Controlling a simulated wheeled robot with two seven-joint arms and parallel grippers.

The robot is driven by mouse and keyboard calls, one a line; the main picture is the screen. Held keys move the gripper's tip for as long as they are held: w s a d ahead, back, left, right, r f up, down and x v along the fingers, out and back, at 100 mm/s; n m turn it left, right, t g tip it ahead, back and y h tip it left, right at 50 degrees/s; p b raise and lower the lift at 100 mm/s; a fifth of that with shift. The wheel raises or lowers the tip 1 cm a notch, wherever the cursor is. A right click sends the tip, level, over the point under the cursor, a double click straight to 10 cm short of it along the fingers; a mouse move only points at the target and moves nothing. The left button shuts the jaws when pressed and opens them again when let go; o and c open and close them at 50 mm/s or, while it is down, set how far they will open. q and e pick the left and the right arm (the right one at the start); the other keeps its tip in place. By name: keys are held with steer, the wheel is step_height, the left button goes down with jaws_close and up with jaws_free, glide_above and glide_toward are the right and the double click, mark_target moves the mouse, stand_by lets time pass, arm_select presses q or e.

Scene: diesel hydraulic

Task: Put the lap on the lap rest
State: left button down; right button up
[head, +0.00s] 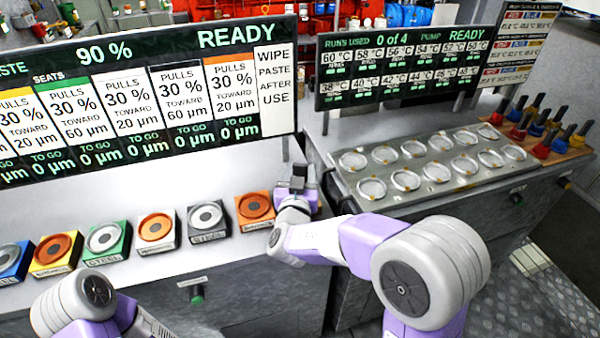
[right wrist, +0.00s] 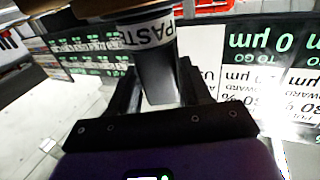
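My right gripper (head: 298,184) is over the bench at the right end of the seat row, beside the orange seat block (head: 255,208). In the right wrist view, its two black fingers (right wrist: 160,88) stand on either side of a grey handle-like piece, which looks like the lap (right wrist: 160,78), and appear closed on it. A white collar reading PASTE (right wrist: 148,34) and a brownish part are above the handle in that picture. The lap is hard to make out in the head view. I cannot identify the lap rest. My left arm shows at bottom left; its gripper is out of view.
Several coloured seat blocks (head: 156,230) with discs line the bench front. A seat readout board (head: 150,95) stands behind them. To the right is a metal tray (head: 425,195) with round wells, under a second board (head: 395,70). Coloured handled tools (head: 545,135) stand beyond it.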

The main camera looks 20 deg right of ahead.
steer(key=o, duration=0.3)
steer(key=shift+r, duration=0.1)
steer(key=shift+s+r, duration=0.1)
steer(key=shift+r, duration=0.1)
steer(key=p+v, duration=0.2)
steer(key=v, duration=1)
steer(key=shift+f, duration=0.15)
